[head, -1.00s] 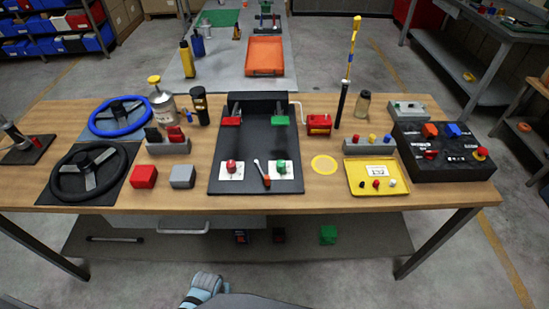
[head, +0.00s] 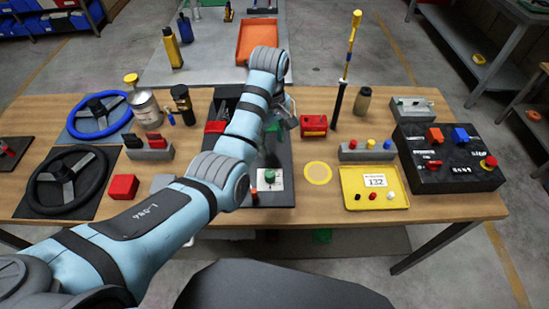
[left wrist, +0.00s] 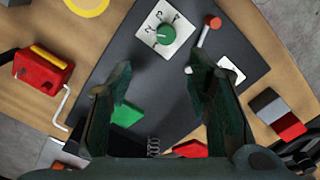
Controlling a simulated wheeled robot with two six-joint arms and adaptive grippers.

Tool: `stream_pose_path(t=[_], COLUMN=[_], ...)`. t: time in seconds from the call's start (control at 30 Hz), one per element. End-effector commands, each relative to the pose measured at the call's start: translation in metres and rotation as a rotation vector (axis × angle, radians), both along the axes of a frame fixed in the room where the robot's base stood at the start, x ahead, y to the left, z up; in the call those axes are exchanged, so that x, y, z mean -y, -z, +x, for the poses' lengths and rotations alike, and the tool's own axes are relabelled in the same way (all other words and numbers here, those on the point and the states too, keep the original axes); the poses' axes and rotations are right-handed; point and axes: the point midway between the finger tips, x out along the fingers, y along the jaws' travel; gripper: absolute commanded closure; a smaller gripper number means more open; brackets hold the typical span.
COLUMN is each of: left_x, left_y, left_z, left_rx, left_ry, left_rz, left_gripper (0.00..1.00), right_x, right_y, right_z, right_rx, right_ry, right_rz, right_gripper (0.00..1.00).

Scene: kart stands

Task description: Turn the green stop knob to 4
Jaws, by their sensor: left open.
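The green stop knob (head: 270,176) sits on a white dial plate near the front right of the black panel (head: 267,199). It also shows in the left wrist view (left wrist: 165,33), with small numerals around it; its pointer setting is too small to read surely. My left gripper (left wrist: 158,77) is open and empty over the panel, with the knob beyond the fingertips, apart from them. In the head view my left arm covers much of the panel, including the red knob. My right gripper is not in view.
A lever with an orange-red end (left wrist: 212,21) stands beside the green knob's plate. A red box with a crank (head: 313,125) is right of the panel. A yellow tray (head: 375,190) and black control box (head: 450,175) lie farther right.

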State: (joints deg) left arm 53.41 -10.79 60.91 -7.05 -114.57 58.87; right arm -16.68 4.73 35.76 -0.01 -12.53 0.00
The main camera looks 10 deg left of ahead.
Motion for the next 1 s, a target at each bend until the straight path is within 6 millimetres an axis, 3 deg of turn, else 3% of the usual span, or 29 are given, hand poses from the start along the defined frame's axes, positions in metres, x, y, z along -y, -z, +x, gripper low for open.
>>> stream_pose_path(t=[0.17, 0.4, 0.53, 0.7, 1.0], left_x=[-0.002, -0.002, -0.002, -0.001, -0.001], left_y=[0.026, 0.099, 0.126, 0.141, 0.142], left_z=[-0.002, -0.003, -0.003, -0.002, -0.002], left_rx=[-0.007, -0.006, -0.004, -0.003, -0.001], left_ry=[-0.008, -0.008, -0.006, -0.004, -0.003], left_rz=[0.002, 0.001, 0.0, 0.0, -0.001], left_gripper=[0.54, 0.54, 0.54, 0.54, 0.57], right_x=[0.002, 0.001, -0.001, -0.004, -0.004], right_y=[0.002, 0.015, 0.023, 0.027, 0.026], right_z=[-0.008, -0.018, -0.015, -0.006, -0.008], right_rx=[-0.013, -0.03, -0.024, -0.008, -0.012], right_ry=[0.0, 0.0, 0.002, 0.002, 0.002], right_rz=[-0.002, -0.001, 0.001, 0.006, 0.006], right_gripper=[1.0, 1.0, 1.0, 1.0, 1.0])
